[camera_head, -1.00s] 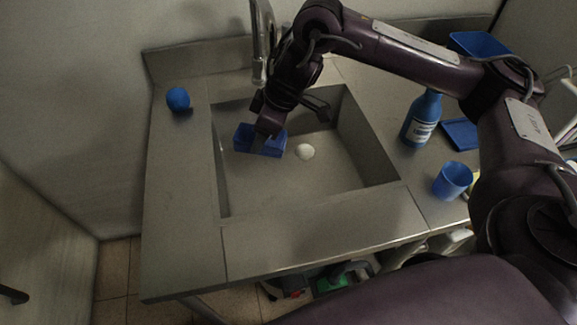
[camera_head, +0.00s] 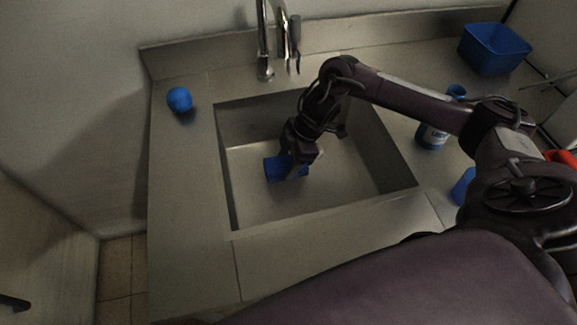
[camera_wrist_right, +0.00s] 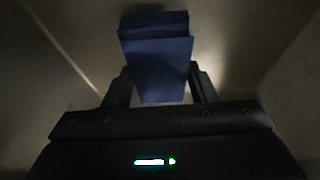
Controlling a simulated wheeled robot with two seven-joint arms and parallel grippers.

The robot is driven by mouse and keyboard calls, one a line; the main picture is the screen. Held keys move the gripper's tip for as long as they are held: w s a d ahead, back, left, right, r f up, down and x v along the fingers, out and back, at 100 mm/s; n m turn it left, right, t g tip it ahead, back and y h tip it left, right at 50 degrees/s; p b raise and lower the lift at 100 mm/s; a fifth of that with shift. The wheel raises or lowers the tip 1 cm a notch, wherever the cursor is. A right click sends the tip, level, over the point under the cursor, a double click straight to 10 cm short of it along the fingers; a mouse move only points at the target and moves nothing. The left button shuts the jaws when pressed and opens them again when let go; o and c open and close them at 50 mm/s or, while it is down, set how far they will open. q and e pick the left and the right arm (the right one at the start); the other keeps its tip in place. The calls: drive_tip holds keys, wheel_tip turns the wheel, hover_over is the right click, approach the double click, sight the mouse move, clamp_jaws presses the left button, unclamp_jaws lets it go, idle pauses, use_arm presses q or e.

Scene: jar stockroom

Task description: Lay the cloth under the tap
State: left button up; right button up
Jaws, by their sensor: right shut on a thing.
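The cloth (camera_head: 280,168) is blue and folded. It is in the sink basin (camera_head: 240,185), at the tip of my right gripper (camera_head: 296,166). My right gripper is shut on the cloth, which also shows between the two fingers in the right wrist view (camera_wrist_right: 158,60). I cannot tell whether the cloth touches the basin floor. The tap (camera_head: 264,45) stands behind the basin, at its back edge. My left gripper is not in view.
A blue ball-like object (camera_head: 179,99) lies on the counter left of the basin. On the right are a blue bottle (camera_head: 432,135), a partly hidden blue cup (camera_head: 463,187) and a blue tub (camera_head: 494,50). The basin walls surround my right gripper.

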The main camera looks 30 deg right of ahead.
drive_tip(key=shift+f, duration=1.65)
drive_tip(key=o, duration=1)
drive_tip(key=shift+f, duration=0.1)
drive_tip(key=shift+c, duration=0.2)
drive_tip(key=v, duration=1.2)
